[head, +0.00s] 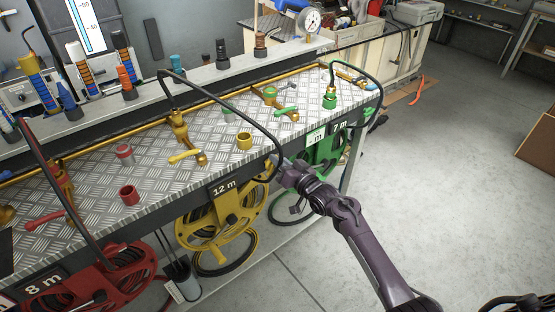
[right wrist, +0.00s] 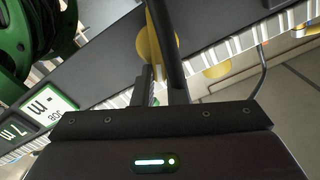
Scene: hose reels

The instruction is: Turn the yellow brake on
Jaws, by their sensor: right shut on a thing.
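The yellow brake (right wrist: 143,45) shows in the right wrist view as a round yellow part on the dark front rail, partly covered by a dark bar and my fingers. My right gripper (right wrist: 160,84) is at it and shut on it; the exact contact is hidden. In the head view my right gripper (head: 283,170) is at the bench's front edge, right of the 12 m label (head: 223,188). The yellow reel (head: 215,215) hangs below that label. The brake itself is mostly hidden there. My left gripper is not in view.
A black hose (head: 245,118) arches from the yellow valve (head: 178,125) down past my right gripper. The green reel (head: 322,155) is close on the right, the red reel (head: 115,275) far left.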

